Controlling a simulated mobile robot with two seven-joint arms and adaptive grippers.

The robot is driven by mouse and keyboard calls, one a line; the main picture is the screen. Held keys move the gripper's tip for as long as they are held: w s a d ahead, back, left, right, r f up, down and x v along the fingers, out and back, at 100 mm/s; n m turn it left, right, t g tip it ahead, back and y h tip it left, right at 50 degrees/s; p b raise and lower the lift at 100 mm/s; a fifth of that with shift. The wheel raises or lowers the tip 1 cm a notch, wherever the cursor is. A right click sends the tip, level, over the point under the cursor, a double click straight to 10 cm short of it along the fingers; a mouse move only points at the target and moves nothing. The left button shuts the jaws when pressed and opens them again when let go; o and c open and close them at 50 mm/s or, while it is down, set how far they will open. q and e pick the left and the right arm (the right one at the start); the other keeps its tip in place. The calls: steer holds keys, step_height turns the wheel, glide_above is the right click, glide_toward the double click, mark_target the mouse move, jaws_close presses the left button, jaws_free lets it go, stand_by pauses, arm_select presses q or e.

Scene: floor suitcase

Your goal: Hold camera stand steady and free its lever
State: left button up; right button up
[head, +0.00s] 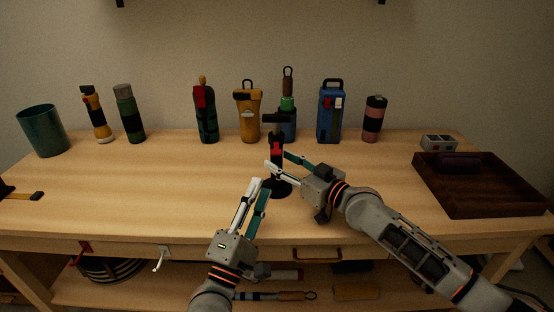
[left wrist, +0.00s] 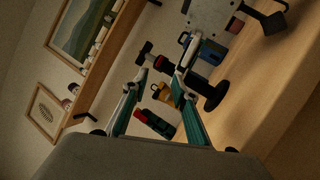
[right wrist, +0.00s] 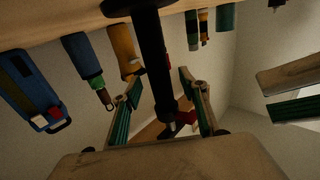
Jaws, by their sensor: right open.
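The camera stand (head: 281,188) is upright near the middle of the table, with a round black base, a dark post and a black head. Its red lever (head: 276,150) shows below the head. The stand also appears in the left wrist view (left wrist: 211,96) and close up in the right wrist view (right wrist: 153,50). My right gripper (head: 277,159) is open at the post, just below the lever; contact is not clear. My left gripper (head: 261,184) is open and empty, in front and to the left of the base. Its fingers point towards the stand, apart from it.
Bottles and flasks line the back, including a yellow flask (head: 247,120) and a blue flask (head: 329,120) behind the stand. A teal cup (head: 43,130) stands far left. A dark wooden tray (head: 480,204) lies at right. The table's left half is mostly clear.

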steer(key=shift+x, duration=1.25)
steer(key=shift+c, duration=0.4)
